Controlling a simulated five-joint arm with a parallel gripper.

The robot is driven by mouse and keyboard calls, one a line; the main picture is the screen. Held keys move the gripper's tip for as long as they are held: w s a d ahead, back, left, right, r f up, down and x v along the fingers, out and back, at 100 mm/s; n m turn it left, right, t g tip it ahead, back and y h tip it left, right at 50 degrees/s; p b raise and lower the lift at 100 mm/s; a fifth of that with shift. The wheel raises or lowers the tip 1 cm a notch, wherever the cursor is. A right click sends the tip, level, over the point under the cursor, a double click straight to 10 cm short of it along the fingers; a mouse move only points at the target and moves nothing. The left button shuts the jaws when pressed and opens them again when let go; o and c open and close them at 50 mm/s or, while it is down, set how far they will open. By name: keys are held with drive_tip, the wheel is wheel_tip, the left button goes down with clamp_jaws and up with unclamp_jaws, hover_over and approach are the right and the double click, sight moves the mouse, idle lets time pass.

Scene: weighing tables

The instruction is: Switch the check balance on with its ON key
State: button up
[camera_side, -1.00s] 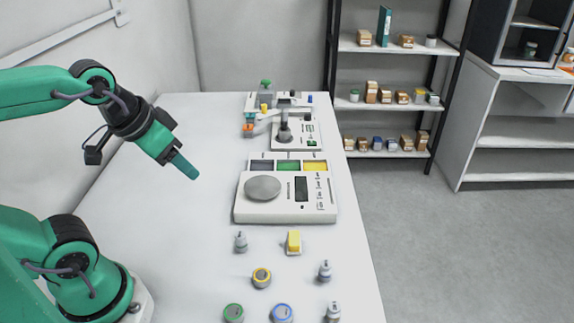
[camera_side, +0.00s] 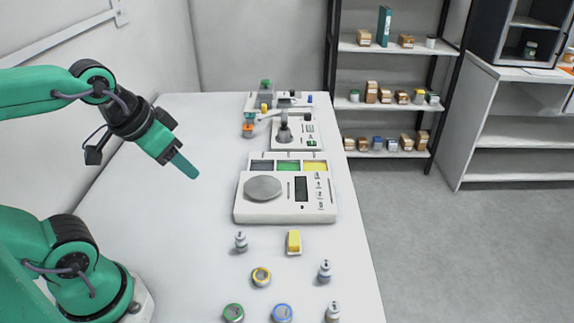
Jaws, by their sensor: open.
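A white balance (camera_side: 255,212) with a round grey pan (camera_side: 263,188), a dark display and a column of small keys (camera_side: 320,193) at its right stands mid-table. The key labels are too small to read. Behind it stands a second white device (camera_side: 290,146) with a dark post on it and small green keys (camera_side: 311,143) at its right. I cannot tell by label which is the check balance. My gripper (camera_side: 188,167) is open and empty, above the table to the left of the front balance and apart from both devices.
A tray with grey, green and yellow sections (camera_side: 289,166) lies between the devices. A third device (camera_side: 290,97) stands at the back. A yellow block (camera_side: 293,241), small bottles (camera_side: 241,242) and round tins (camera_side: 261,277) stand in front. The table's left side (camera_side: 165,220) is clear.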

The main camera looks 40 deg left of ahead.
clamp_jaws()
idle(1.5)
